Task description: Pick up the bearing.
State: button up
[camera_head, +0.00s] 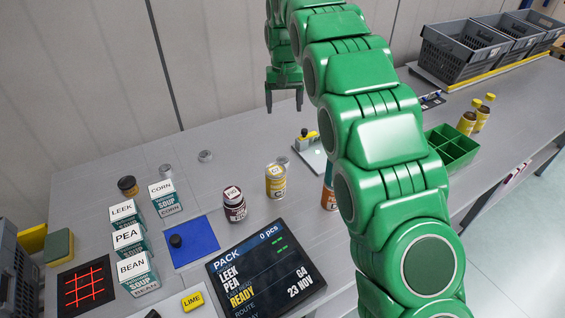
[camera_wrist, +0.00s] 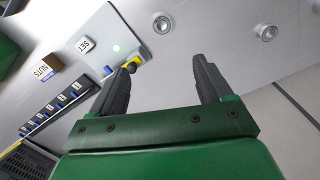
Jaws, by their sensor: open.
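Small round metallic pieces that look like bearings lie on the grey table. In the head view one (camera_head: 205,155) is near the back, another (camera_head: 166,170) is to its left, and a third (camera_head: 283,161) is beside a white plate. In the wrist view one ring (camera_wrist: 162,24) lies ahead of the fingers and another (camera_wrist: 267,32) is further right. I cannot tell which one the task means. My gripper (camera_head: 284,105) hangs over the back of the table, open and empty. Its two dark fingers (camera_wrist: 165,62) are apart and touch nothing.
A white plate with a yellow-and-black device (camera_head: 306,139) stands near the table's middle. Soup boxes (camera_head: 128,237), a jar (camera_head: 233,204), a yellow can (camera_head: 275,181) and a display (camera_head: 265,270) fill the front. A green divided tray (camera_head: 452,147) is right. The back left is clear.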

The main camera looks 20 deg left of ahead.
send_over(283, 160)
jog(key=f, duration=1.4)
jog(key=shift+w+d+f, duration=0.1)
jog(key=shift+w+f, duration=0.1)
jog(key=shift+s+f, duration=0.15)
jog(key=shift+f, duration=1.4)
jog(key=shift+s+f, duration=0.15)
jog(key=shift+f, duration=1.4)
jog(key=shift+c, duration=0.4)
jog(key=c, duration=1.1)
jog(key=shift+r, duration=0.1)
